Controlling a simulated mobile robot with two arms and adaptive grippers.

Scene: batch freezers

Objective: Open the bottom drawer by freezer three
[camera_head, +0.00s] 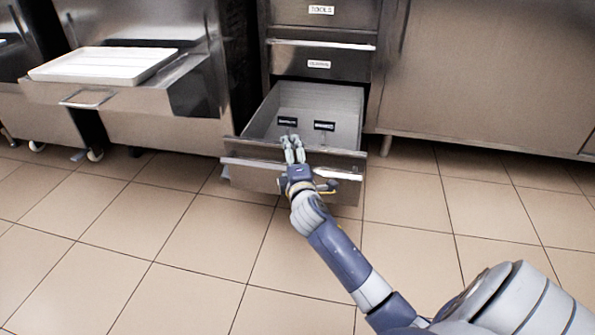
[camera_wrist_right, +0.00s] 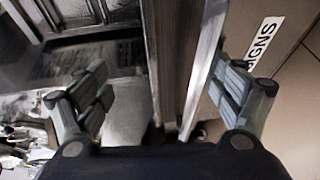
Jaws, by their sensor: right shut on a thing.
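The bottom drawer (camera_head: 262,178) of the metal drawer stack is pulled out, and its light-coloured inside shows. Two small dark labelled items (camera_head: 324,126) are inside near the back. My right gripper (camera_head: 293,150) is at the top edge of the drawer front, by its bar handle. In the right wrist view, its fingers (camera_wrist_right: 165,100) are on either side of the metal front edge and handle, shut on the drawer front. A white label reading "SIGNS" (camera_wrist_right: 264,42) is on the front there. My left gripper is out of view.
Two closed drawers, with labels (camera_head: 321,10) and (camera_head: 318,64), sit above. A white tray (camera_head: 104,66) rests on a metal shelf of the wheeled freezer at left. A metal cabinet (camera_head: 490,70) stands right. The tiled floor (camera_head: 180,255) in front is clear.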

